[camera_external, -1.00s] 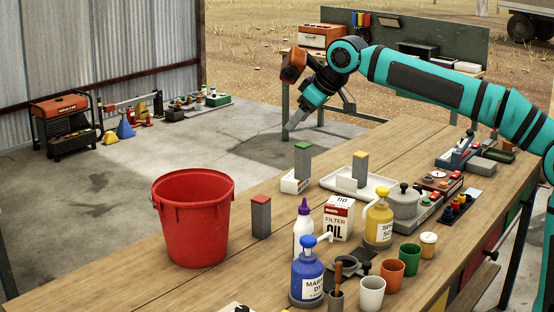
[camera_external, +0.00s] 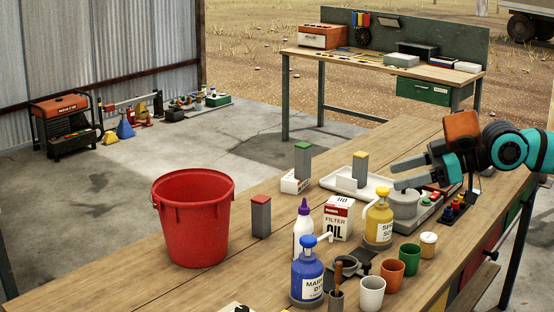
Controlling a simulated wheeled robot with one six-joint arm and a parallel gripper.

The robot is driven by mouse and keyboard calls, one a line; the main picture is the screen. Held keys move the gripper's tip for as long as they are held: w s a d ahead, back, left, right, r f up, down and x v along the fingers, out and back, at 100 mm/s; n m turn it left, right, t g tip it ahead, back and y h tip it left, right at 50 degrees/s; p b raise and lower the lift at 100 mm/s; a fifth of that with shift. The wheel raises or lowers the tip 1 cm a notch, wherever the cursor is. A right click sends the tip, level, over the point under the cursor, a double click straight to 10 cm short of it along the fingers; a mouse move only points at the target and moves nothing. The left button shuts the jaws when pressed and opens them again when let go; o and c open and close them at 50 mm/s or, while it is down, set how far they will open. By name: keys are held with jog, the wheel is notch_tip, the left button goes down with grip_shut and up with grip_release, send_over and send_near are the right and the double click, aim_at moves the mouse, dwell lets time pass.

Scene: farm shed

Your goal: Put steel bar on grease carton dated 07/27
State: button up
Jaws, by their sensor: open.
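Three upright grey bars with coloured tops stand on the bench: a red-topped bar (camera_external: 261,219) beside the red bucket, a green-topped bar (camera_external: 303,163) at a small white box (camera_external: 290,186), and a yellow-topped bar (camera_external: 360,172) at a white tray (camera_external: 333,183). I cannot tell which is the steel bar. A white and red carton (camera_external: 339,220) reads "FILTER OIL"; no date is readable on it or on the small box. My gripper (camera_external: 396,175) is open and empty, pointing left, right of the yellow-topped bar and seemingly above the grey pot.
A red bucket (camera_external: 194,220) stands at the left. Yellow (camera_external: 379,222) and blue (camera_external: 308,274) pump bottles, a purple-capped bottle (camera_external: 303,235) and several cups crowd the front. A grey lidded pot (camera_external: 404,205) stands below my gripper. The bench's left front is mostly clear.

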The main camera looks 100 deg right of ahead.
jog(key=s+a+f+n+t+y, duration=0.2)
jog(key=s+a+f, duration=0.5)
jog(key=s, duration=0.5)
jog(key=shift+a+f+t+y, duration=0.2)
jog(key=shift+a+t+y, duration=0.2)
jog(key=shift+a+t, duration=0.4)
jog(key=shift+o, duration=0.4)
jog(key=shift+r, duration=0.1)
dwell(0.6)
